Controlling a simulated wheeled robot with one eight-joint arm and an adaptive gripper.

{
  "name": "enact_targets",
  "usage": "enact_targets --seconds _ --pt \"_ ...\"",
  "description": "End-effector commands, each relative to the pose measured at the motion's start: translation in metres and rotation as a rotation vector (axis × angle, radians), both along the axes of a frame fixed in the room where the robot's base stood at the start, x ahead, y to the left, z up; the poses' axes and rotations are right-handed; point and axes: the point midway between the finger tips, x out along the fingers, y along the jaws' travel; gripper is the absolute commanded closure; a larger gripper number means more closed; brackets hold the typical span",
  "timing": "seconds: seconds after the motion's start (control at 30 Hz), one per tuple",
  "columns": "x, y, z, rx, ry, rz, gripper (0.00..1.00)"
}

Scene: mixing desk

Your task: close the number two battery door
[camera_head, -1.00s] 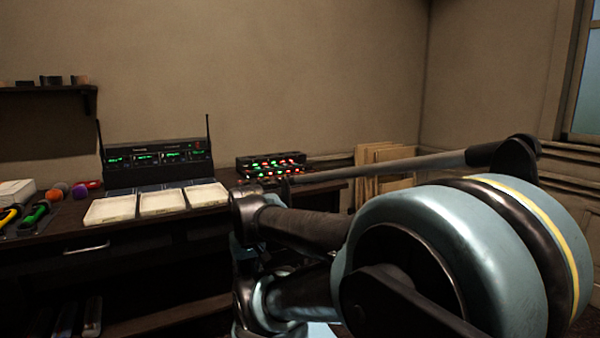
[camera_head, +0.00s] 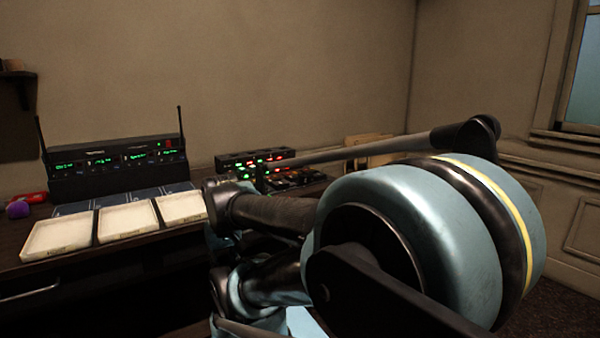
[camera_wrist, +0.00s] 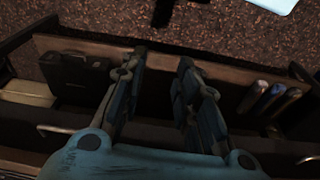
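My gripper (camera_wrist: 160,62) shows in the wrist view with its two fingers apart and nothing between them. It hangs over a dark open compartment along the furniture. A dark box-like device (camera_wrist: 75,72) lies to the left of the fingers, apart from them. I cannot tell whether it has a battery door. No door marked number two can be made out in either view. In the head view, my arm covers the right of the desk and the gripper is not clearly seen.
The desk (camera_head: 22,228) bears a rack unit (camera_head: 115,165) with green displays and two antennas, three pale trays (camera_head: 122,220), and a box with red and green lights (camera_head: 255,157). Several slim cylinders (camera_wrist: 268,97) stand right of the gripper. Speckled floor (camera_wrist: 100,18) lies beyond the compartment.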

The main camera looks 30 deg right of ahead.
Motion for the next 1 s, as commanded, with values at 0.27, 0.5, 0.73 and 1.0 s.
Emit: enact_targets --seconds 0.27,0.5,0.73,1.0 --pt "0.0 0.0 0.0 0.0 0.0 0.0 0.71" --pt "0.01 -0.01 0.027 -0.001 -0.022 -0.085 0.71" --pt "0.07 -0.05 0.093 -0.005 -0.059 -0.352 0.71" --pt "0.145 -0.121 0.165 -0.006 -0.115 -0.695 0.71"
